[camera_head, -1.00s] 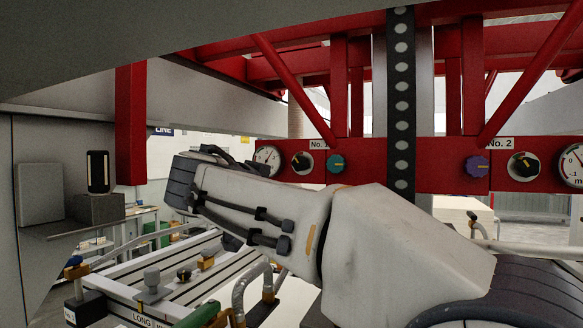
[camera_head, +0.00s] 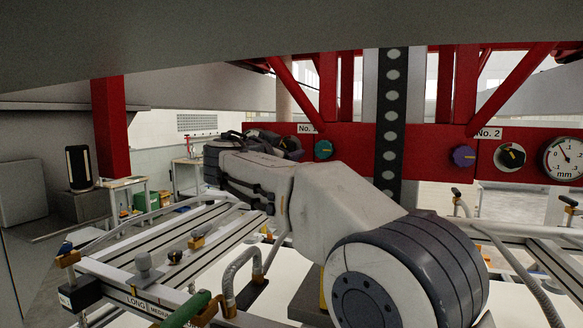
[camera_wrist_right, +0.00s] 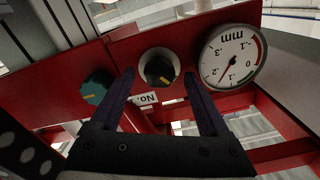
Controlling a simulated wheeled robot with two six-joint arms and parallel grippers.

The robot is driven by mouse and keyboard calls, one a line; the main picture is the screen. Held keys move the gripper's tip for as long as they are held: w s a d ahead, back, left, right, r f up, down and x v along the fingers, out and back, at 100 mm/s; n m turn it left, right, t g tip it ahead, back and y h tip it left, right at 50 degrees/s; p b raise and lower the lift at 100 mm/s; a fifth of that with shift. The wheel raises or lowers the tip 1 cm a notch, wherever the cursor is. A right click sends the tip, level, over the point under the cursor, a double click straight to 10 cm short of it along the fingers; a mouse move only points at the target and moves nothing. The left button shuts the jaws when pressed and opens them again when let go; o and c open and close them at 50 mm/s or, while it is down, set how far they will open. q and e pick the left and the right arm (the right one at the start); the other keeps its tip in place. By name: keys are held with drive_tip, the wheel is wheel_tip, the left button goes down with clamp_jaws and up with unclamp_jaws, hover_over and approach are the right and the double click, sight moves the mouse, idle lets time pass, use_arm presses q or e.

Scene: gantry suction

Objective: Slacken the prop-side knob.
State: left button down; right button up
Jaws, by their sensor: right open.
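My right gripper (camera_wrist_right: 160,78) is open in the right wrist view, its two dark fingers pointing at the No. 1 black knob (camera_wrist_right: 157,66). This knob has a yellow pointer and a pale round plate, and shows between the fingertips; contact cannot be told. A teal knob (camera_wrist_right: 96,88) is left of the fingers there. In the head view, the teal knob (camera_head: 323,149) and a purple knob (camera_head: 463,156) sit on the red beam, with the No. 2 black knob (camera_head: 511,156) at right. No mark shows which knob is prop-side. My left gripper is out of view.
A dial gauge (camera_wrist_right: 230,56) is right of the No. 1 knob in the wrist view; another gauge (camera_head: 568,160) is at the far right in the head view. The red beam (camera_head: 428,145) crosses behind my arm. A slatted frame (camera_head: 165,255) with clamps and hoses lies below.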

drive_tip(key=shift+r, duration=0.2)
clamp_jaws()
drive_tip(key=shift+w+d+f+n+b, duration=0.1)
drive_tip(key=shift+w+f+n+b, duration=0.05)
drive_tip(key=shift+n+b, duration=1.1)
drive_tip(key=shift+n, duration=0.15)
drive_tip(key=shift+n+b, duration=0.35)
drive_tip(key=shift+n, duration=0.45)
drive_tip(key=shift+n+b, duration=0.35)
drive_tip(key=shift+n, duration=1.05)
unclamp_jaws()
drive_tip(key=shift+w+f, duration=0.1)
drive_tip(key=shift+w, duration=0.05)
